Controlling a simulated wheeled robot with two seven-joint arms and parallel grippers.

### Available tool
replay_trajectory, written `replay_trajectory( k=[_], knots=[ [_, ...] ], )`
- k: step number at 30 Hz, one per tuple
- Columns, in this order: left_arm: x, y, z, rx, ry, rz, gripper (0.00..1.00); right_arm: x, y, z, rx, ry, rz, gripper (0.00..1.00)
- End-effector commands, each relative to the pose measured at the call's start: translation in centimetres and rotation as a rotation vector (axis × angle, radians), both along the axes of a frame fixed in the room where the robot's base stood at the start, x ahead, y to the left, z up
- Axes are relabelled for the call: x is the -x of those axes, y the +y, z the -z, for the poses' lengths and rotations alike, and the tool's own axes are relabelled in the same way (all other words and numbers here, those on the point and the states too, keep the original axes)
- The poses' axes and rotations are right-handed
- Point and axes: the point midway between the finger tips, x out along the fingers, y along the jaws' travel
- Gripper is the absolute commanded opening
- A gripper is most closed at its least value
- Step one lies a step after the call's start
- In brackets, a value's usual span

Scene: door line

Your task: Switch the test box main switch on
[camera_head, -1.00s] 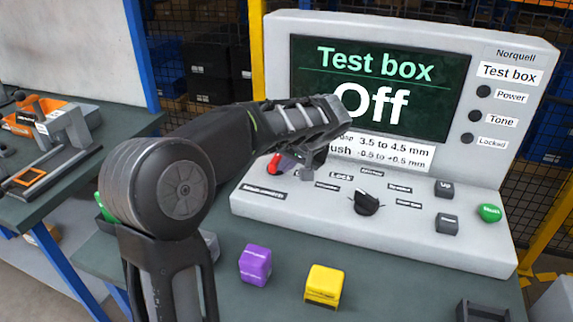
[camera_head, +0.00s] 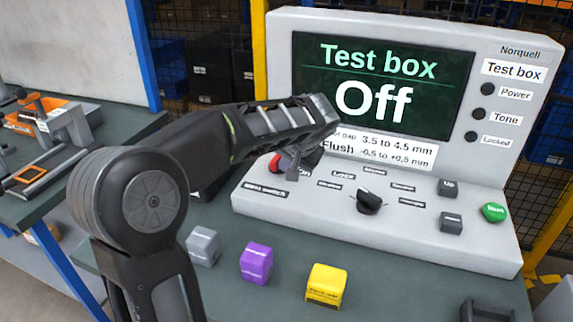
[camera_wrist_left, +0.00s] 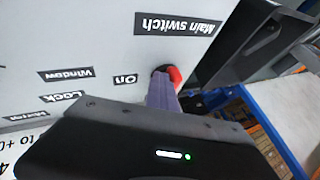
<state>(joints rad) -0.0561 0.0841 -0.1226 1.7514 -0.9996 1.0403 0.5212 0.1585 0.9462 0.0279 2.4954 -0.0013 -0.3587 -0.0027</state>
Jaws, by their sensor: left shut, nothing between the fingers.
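The test box (camera_head: 370,222) stands on the bench, and its screen (camera_head: 375,85) reads "Off". Its main switch (camera_head: 275,166), a lever with a red end, is at the left of the sloping panel. It also shows in the left wrist view (camera_wrist_left: 174,75), near the "Main switch" and "On" labels. My left gripper (camera_head: 292,168) is shut and empty, its fingers just right of the red end. In the left wrist view the fingertips (camera_wrist_left: 161,84) overlap the red end's edge; I cannot tell whether they touch. The switch's base is partly hidden. My right gripper is out of view.
A black knob (camera_head: 369,201), two grey buttons and a green button (camera_head: 493,212) are farther right on the panel. Grey (camera_head: 203,246), purple (camera_head: 256,263) and yellow (camera_head: 326,285) blocks stand in front of the box. Another bench (camera_head: 60,185) is at the left.

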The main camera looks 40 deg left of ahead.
Motion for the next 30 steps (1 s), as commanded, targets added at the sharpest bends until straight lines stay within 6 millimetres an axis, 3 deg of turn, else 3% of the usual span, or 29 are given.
replay_trajectory(
  k=[9, 22, 30],
  knots=[
    [1.0, 0.8, 0.0, 0.000, -0.001, 0.209, 0.00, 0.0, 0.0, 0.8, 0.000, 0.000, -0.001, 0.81],
    [1.8, 1.9, -0.2, 0.003, -0.004, 0.615, 0.00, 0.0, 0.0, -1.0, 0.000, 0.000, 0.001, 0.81],
    [2.0, 2.7, 0.0, 0.001, -0.001, 0.621, 0.00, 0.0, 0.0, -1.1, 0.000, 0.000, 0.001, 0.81]
  ],
)
